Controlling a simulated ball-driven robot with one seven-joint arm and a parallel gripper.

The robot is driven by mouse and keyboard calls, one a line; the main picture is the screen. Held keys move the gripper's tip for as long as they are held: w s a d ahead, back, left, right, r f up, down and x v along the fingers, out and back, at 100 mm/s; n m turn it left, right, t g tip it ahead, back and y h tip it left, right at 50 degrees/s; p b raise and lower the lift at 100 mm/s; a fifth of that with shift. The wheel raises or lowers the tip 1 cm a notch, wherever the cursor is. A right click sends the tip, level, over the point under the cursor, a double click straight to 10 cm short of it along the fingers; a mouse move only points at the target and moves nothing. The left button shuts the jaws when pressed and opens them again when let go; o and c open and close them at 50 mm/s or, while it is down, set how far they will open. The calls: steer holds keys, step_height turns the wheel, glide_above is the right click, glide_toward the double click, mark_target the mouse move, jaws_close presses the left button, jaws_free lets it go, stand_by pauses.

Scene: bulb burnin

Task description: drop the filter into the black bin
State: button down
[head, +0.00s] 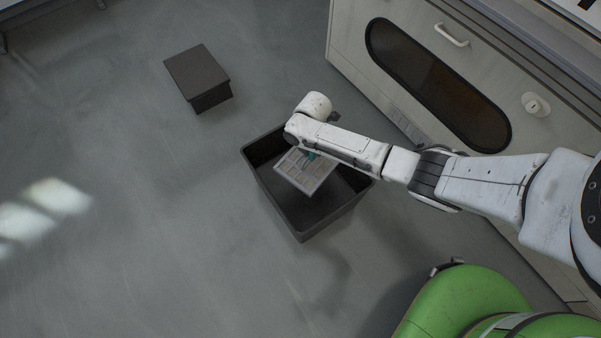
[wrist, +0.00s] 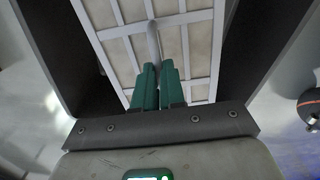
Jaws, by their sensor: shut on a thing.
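The filter (head: 306,172) is a pale rectangular panel with a white grid frame. My gripper (head: 312,155) is shut on it and holds it over the open top of the black bin (head: 301,225). In the wrist view the green fingers of my gripper (wrist: 158,75) close on a light grey handle-like part in the middle of the filter (wrist: 120,53). Dark bin walls show on both sides of the filter there. My arm hides part of the bin's far right side in the head view. I cannot tell how far the filter is above the rim.
A dark box-like stool (head: 198,75) stands on the floor at upper left. A pale cabinet (head: 400,60) with an oval dark window runs along the right, near the bin. The grey floor left of the bin is clear.

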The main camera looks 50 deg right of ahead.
steer(key=c, duration=1.1)
jaws_free()
steer(key=shift+c, duration=0.2)
step_height(320, 180, up, 11)
steer(key=p, duration=0.5)
steer(key=shift+p, duration=0.4)
steer(key=shift+f, duration=0.1)
